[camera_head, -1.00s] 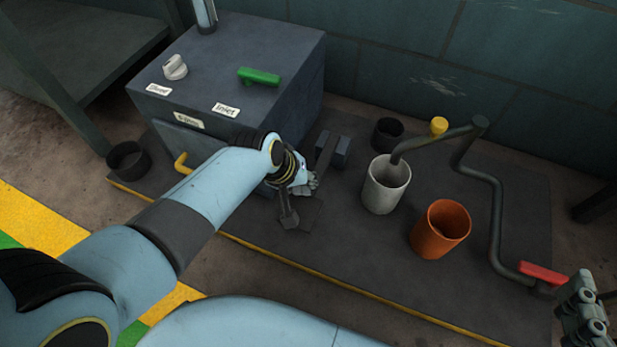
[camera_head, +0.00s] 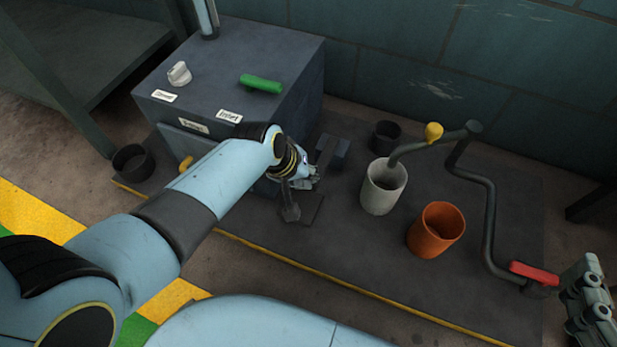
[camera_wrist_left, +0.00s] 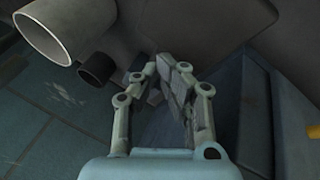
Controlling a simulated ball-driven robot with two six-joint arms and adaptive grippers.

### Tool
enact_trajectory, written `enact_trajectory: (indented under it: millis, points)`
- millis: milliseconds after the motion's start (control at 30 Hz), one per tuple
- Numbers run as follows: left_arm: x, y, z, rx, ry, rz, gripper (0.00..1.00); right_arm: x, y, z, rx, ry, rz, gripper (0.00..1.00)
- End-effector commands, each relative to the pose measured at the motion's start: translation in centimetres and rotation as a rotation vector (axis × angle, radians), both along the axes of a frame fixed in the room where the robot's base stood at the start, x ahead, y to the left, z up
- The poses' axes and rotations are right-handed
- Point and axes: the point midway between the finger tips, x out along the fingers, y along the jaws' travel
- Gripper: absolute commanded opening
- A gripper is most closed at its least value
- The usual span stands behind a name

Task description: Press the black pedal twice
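A dark pedal-like part (camera_head: 312,208), with a small upright block at its left, lies on the dark floor plate in front of the grey box. A dark bar and block (camera_head: 333,152) stand just behind it; which piece is the pedal's pad is hard to tell. My left gripper (camera_head: 306,178) is low over these parts, hiding some of them. In the left wrist view its fingers (camera_wrist_left: 168,72) come together at the tips and look shut; contact with the pedal cannot be told. My right gripper (camera_head: 590,305) is at the right edge, partly cut off.
The grey box (camera_head: 240,60) has a green handle (camera_head: 262,84) and white knob (camera_head: 179,73). A pale cup (camera_head: 383,190), an orange cup (camera_head: 436,230) and a bent pipe with a red handle (camera_head: 534,272) stand at right. A black cup (camera_head: 386,137) is behind.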

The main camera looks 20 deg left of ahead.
Motion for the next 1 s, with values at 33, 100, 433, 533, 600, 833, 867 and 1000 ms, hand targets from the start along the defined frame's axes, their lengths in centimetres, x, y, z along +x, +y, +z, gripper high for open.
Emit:
enact_trajectory:
  millis: [33,100,433,533,600,833,867,1000]
  points:
    - [0.2,0.0,0.5,0.001,-0.003,0.000,0.00,0.1,0.0,0.6,0.000,-0.006,0.000,0.44]
    - [0.3,0.0,0.8,0.001,-0.003,0.000,0.00,0.2,0.0,1.0,0.000,-0.011,0.000,0.44]
    - [0.6,0.0,2.4,0.001,-0.003,0.000,0.00,0.6,0.0,2.9,0.000,-0.033,0.000,0.44]
    - [0.7,0.0,2.9,0.001,-0.003,0.000,0.00,0.7,0.0,3.5,0.000,-0.040,0.000,0.44]
    - [0.8,0.0,3.2,0.001,-0.003,0.000,0.00,0.8,0.0,3.9,0.000,-0.044,0.000,0.44]
    - [0.8,0.0,3.6,0.001,-0.001,-0.001,0.00,0.9,0.0,4.6,0.000,-0.051,0.000,0.44]
    - [0.8,0.0,3.6,0.000,-0.001,0.000,0.00,0.9,0.0,4.5,0.000,-0.051,0.000,0.44]
    - [0.7,0.0,3.5,0.000,0.000,0.000,0.00,0.9,0.0,4.4,0.000,-0.050,0.000,0.44]
